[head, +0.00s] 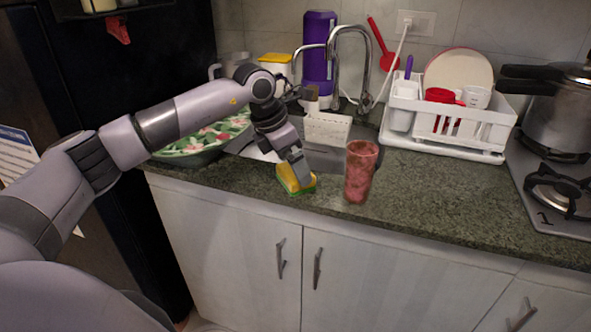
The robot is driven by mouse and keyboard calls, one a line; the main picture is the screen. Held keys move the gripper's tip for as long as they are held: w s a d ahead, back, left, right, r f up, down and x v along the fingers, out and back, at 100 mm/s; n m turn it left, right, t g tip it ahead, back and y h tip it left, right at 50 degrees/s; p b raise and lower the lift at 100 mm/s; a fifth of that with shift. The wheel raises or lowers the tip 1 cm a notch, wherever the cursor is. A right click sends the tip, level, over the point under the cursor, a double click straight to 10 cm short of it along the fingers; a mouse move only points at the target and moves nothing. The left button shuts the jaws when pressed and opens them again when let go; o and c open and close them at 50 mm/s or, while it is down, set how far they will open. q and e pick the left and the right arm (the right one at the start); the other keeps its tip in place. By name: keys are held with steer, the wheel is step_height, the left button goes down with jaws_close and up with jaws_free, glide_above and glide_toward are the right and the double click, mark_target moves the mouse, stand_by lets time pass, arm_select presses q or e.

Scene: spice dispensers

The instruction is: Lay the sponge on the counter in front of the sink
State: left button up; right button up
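The yellow and green sponge (286,180) is at the front strip of the counter (428,190), in front of the sink (325,158). My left gripper (300,174) reaches down onto it from above, with a finger overlapping the sponge's near face. The gripper appears shut on the sponge; the far finger is hidden. The sponge is at or just above the counter surface; I cannot tell if its whole underside touches. My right gripper is not in view.
A reddish cup (360,172) stands close right of the sponge. A white dish rack (447,124) is further right, beside the stove (556,185). A floral tray (202,142) lies left. The faucet (352,62) rises behind the sink. Counter right of the cup is clear.

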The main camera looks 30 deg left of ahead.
arm_select(q)
steer(key=v, duration=0.9)
steer(key=s+d+f+n+t+h, duration=0.1)
steer(key=s+d+f+n+h, duration=0.15)
steer(key=d+h, duration=0.45)
steer(key=s+d+f+n+h, duration=0.2)
steer(key=d+f+h, duration=0.15)
steer(key=d, duration=0.75)
steer(key=s+d+f+n+t+h, duration=0.1)
steer(key=s+d+f+n+h, duration=0.15)
steer(key=d+h, duration=0.5)
steer(key=s+a+f+n+t+y, duration=0.1)
steer(key=a+f+n+t+y, duration=0.2)
steer(key=f+n+t+y, duration=0.65)
steer(key=s+a+f+n+t+y, duration=0.1)
steer(key=a+f+n+t+y, duration=0.25)
steer(key=n, duration=1.15)
steer(key=s+a+f+n+g+y, duration=0.2)
steer(key=s+f+n+g, duration=0.2)
steer(key=s+f, duration=0.3)
steer(key=s+a+f+n+g+y, duration=0.2)
steer(key=s+f+n+g+y, duration=0.1)
steer(key=s+f, duration=0.4)
steer(key=shift+a+f+n+g, duration=0.15)
steer(key=shift+f+n+g, duration=0.5)
steer(key=shift+f, duration=0.25)
